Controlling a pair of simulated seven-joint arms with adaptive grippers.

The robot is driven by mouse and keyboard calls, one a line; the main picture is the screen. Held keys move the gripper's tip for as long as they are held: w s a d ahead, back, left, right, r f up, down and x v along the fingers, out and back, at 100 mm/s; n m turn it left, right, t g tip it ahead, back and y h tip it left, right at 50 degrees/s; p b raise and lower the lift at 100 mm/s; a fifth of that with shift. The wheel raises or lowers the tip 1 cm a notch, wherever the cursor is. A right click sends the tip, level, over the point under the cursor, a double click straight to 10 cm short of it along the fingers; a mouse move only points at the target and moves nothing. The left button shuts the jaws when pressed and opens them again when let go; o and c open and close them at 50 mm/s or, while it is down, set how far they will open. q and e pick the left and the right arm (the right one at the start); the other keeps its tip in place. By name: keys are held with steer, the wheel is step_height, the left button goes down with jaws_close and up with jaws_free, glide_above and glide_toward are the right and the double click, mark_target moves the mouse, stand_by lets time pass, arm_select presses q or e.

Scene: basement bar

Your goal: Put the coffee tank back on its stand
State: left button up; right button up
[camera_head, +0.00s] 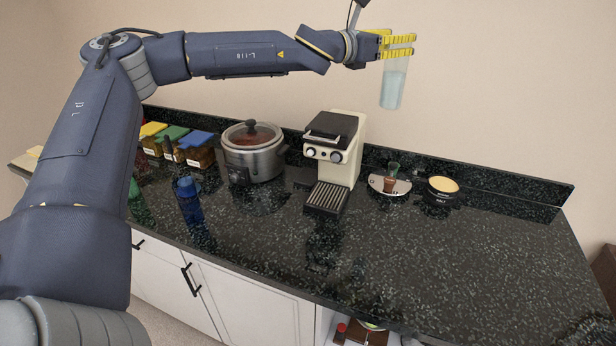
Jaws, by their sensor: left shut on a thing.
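The coffee tank (393,88) is a clear, pale blue-green cylinder. My left gripper (399,46), with yellow fingers, is shut on its upper part and holds it upright, high above the counter. In the picture the tank is above and to the right of the cream and black coffee machine (348,158). A round plate-like piece (376,183), perhaps the stand, lies on the counter right of the machine, with a small brown and green item (391,178) on it. My right gripper is not in view.
A slow cooker (252,158), a blue bottle (188,201) and containers with coloured lids (196,148) stand left of the machine. A black tub with a yellowish top (442,190) stands right of the plate. The dark counter (480,265) is clear at the front right.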

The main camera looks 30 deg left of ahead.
arm_select(q)
steer(key=a+f+m+g+h, duration=0.1)
steer(key=a+f+m+h, duration=0.15)
steer(key=a, duration=2.25)
step_height(320, 180, down, 28)
steer(key=shift+s+f+n, duration=0.25)
steer(key=shift+s+n, duration=0.1)
steer(key=shift+s, duration=0.1)
steer(key=shift+f, duration=0.1)
steer(key=o, duration=1.6)
steer(key=shift+c, duration=0.2)
steer(key=shift+v, duration=2.75)
steer(key=shift+r, duration=0.2)
